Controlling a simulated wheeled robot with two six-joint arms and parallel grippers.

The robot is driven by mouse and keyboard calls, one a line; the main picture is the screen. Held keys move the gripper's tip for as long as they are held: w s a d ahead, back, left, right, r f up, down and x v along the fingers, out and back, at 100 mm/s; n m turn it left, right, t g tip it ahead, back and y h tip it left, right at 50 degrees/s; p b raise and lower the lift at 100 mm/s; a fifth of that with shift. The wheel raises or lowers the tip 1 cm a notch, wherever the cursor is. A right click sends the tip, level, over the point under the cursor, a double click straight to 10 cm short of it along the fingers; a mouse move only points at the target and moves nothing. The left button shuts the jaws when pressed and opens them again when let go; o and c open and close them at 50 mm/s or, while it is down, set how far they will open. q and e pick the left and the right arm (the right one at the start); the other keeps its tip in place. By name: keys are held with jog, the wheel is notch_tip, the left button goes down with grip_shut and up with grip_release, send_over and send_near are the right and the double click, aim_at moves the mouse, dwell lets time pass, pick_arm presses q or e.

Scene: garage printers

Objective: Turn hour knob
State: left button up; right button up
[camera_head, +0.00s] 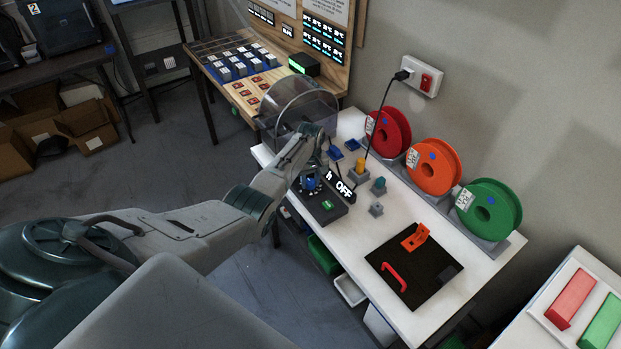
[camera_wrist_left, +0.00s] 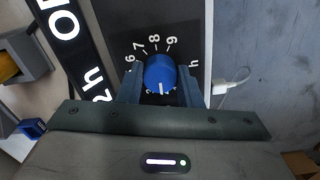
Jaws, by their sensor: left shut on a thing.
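The blue hour knob (camera_wrist_left: 160,72) sits on a dark panel with white numbers around it and an "h" mark at the right. A short white line on the knob points down in the left wrist view. My left gripper (camera_wrist_left: 160,90) is shut on the knob, one finger on each side. In the head view, the knob (camera_head: 310,181) is on the black control box (camera_head: 325,208), which has a green button. A black display (camera_head: 340,186) beside it reads "h OFF". Part of the dial is hidden by the fingers and knob. My right gripper is not in view.
The white table (camera_head: 405,215) also holds red (camera_head: 389,132), orange (camera_head: 434,166) and green (camera_head: 488,209) spools along the wall. A black board (camera_head: 436,287) with a red handle is at the front. A black cord (camera_head: 376,115) hangs from the wall socket (camera_head: 421,77).

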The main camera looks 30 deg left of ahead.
aim_at(310, 182)
pick_arm(q)
jog(key=m+p, duration=0.1)
jog(key=m, duration=0.4)
jog(key=shift+r+m, duration=0.1)
jog(key=shift+m, duration=0.2)
jog(key=m, duration=0.5)
jog(key=shift+m, duration=0.4)
jog(key=o, duration=1)
notch_tip(310, 182, up, 11)
jog(key=shift+f+b, duration=0.15)
jog(key=shift+b, duration=0.2)
